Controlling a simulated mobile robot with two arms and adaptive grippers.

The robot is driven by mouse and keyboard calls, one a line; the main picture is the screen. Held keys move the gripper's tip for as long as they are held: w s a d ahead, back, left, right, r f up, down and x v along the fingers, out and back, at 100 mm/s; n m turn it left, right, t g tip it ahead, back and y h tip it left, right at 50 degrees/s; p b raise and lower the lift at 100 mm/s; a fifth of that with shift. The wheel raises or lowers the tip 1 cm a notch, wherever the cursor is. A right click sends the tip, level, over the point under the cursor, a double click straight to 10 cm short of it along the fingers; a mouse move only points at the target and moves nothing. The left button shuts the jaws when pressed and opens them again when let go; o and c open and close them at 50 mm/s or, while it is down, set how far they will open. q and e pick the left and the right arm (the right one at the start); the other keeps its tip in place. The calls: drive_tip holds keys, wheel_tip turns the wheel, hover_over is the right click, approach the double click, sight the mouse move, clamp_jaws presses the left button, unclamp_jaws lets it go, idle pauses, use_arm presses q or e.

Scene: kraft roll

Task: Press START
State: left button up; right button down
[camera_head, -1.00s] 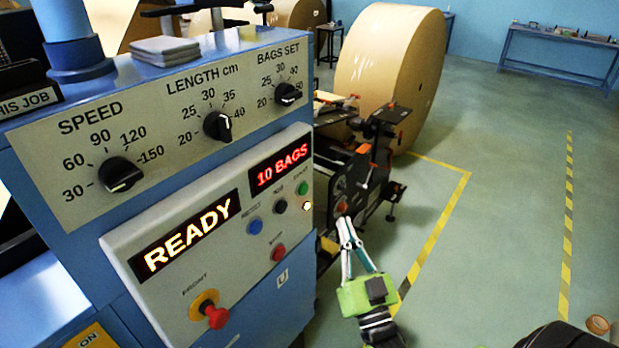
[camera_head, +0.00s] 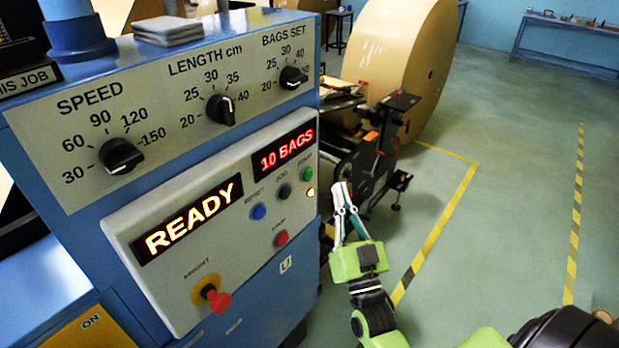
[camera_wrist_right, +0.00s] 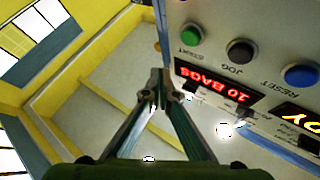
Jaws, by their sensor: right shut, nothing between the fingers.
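The START button is the small green button (camera_head: 306,174) at the top right of the control panel, right of the black JOG button (camera_head: 284,191) and blue RESET button (camera_head: 258,212). In the right wrist view the green button (camera_wrist_right: 191,34) is upside down, at the top middle. My right gripper (camera_head: 338,185) is shut and empty, with its fingertips beside the panel's right edge, a little right of and below the green button. In the right wrist view the fingertips (camera_wrist_right: 160,78) look apart from it. My left gripper is not in view.
The panel displays (camera_head: 192,220) read READY and 10 BAGS. A red STOP button (camera_head: 281,239) and a red mushroom button (camera_head: 216,299) on a yellow base sit lower. Three dials are above. A large kraft roll (camera_head: 400,65) stands behind, with open floor to the right.

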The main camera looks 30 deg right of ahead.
sight(308, 175)
drive_tip(key=w, duration=0.1)
drive_tip(key=w+a, duration=0.1)
drive_tip(key=w, duration=0.1)
drive_tip(key=w+a, duration=0.1)
drive_tip(key=shift+w+b, duration=0.3)
idle(1.1)
drive_tip(key=shift+w, duration=0.1)
drive_tip(key=shift+w+a, duration=0.1)
drive_tip(key=shift+w, duration=0.2)
